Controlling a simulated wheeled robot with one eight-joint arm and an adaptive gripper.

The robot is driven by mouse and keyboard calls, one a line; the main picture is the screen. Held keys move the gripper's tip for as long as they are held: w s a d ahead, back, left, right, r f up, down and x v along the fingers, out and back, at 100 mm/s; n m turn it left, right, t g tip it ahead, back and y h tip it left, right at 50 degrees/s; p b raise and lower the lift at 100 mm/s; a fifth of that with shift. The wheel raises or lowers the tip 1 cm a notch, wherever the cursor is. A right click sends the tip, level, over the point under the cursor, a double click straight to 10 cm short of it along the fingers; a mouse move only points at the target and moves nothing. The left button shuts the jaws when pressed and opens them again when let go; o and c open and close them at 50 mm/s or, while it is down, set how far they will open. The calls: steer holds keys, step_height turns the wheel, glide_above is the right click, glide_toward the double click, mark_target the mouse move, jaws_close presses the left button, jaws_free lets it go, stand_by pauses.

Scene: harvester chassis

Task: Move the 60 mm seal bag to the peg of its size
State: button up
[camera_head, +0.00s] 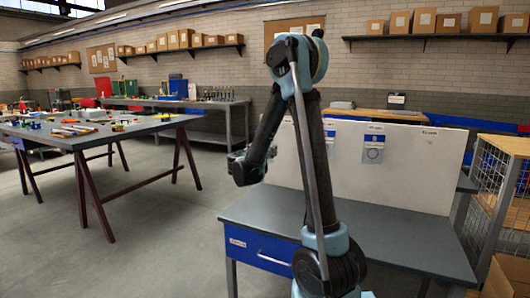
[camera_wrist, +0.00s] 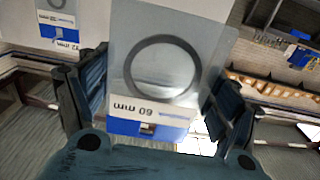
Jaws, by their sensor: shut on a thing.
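The seal bag marked 60 mm (camera_wrist: 122,62) is a clear bag with a dark ring in it and a white and blue label. It fills the middle of the wrist view, its label upside down there. My gripper (camera_wrist: 158,98) is shut on it, a finger at each side. In the head view my gripper (camera_head: 242,168) is left of the white board (camera_head: 405,175), above floor level; the bag cannot be made out there. Another bag (camera_head: 373,148) with a ring hangs on the board under a small label. The board's right part shows a label with no bag below it.
A grey bench (camera_head: 380,235) with a blue drawer stands in front of the board. A wire cage (camera_head: 500,190) with boxes is at the right. A long table (camera_head: 90,135) with small parts stands at the left. Open floor lies between.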

steer(key=shift+v, duration=1.15)
stand_by(0.5)
